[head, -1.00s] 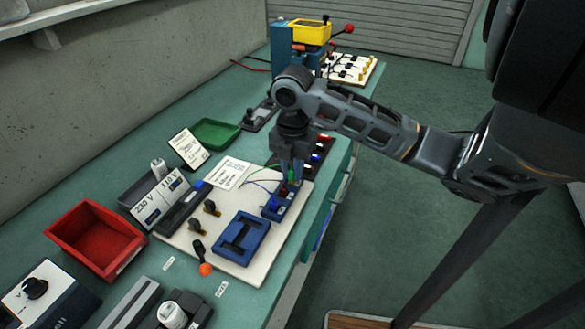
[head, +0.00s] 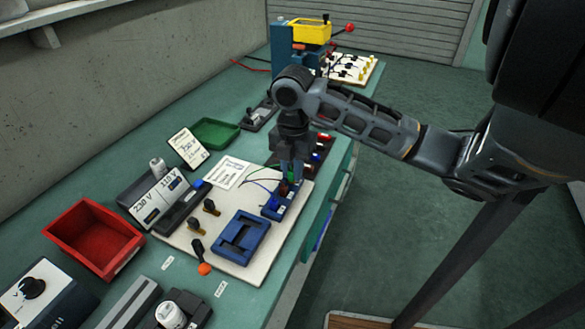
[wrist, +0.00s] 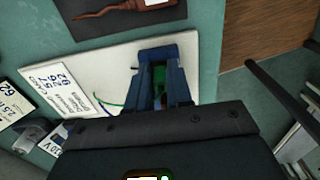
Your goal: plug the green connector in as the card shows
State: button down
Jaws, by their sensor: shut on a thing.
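My gripper (head: 290,180) points down over the far end of the blue socket block (head: 271,208), at the right edge of the white board (head: 208,251). In the wrist view its blue fingers (wrist: 159,82) are closed around the green connector (wrist: 158,75). The connector's lower end is hidden, so I cannot tell whether it is in a socket. A thin green wire (head: 258,168) runs left from it. A white printed card (head: 229,173) lies flat on the board; it also shows in the wrist view (wrist: 62,85).
Left of the board are a red bin (head: 74,245) and a 230 V / 110 V switch panel (head: 160,199). A blue fixture (head: 242,238) and an orange-knobbed lever (head: 205,268) are on the board. A green tray (head: 214,132) stands farther back.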

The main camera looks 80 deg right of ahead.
jog(key=shift+f+b, duration=0.25)
jog(key=shift+b, duration=0.15)
dwell(0.8)
jog(key=c, duration=1.3)
grip_release()
jog(key=shift+r, duration=0.1)
jog(key=shift+r+p, duration=1.45)
jog(key=shift+r, duration=0.75)
jog(key=shift+o, duration=0.5)
jog(key=o, duration=0.5)
jog(key=shift+c, duration=0.2)
jog(key=shift+r, duration=0.1)
